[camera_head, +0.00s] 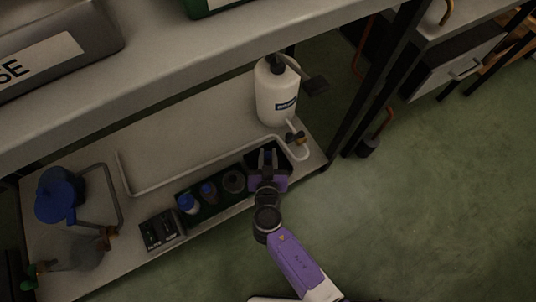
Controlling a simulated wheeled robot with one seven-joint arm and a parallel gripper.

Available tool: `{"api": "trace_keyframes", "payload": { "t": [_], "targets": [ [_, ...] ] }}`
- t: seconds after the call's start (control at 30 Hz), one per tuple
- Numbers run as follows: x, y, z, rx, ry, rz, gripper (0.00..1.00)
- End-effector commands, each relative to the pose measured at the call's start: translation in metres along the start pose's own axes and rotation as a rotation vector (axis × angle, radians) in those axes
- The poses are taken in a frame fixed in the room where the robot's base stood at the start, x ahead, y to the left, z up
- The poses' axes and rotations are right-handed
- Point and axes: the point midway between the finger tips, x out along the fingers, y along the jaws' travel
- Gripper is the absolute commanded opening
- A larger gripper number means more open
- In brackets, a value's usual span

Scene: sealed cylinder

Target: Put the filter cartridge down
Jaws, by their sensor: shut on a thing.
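A white jug (277,92) stands behind, with a bent pale pipe (210,168) nearby. A blue-topped vessel (60,195) is far left. The upper shelf overhangs.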

Motion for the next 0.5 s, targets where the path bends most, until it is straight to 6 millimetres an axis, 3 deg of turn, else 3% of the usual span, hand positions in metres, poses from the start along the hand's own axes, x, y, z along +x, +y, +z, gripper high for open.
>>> {"api": "trace_keyframes", "payload": {
  "t": [0.03, 0.13, 0.5],
  "targets": [
    [0.0004, 0.0001, 0.0009, 0.000, 0.000, 0.000, 0.28],
    [0.0001, 0.0002, 0.0006, 0.000, 0.000, 0.000, 0.46],
    [-0.0007, 0.0001, -0.0016, -0.001, -0.001, 0.000, 0.46]
  ]
}}
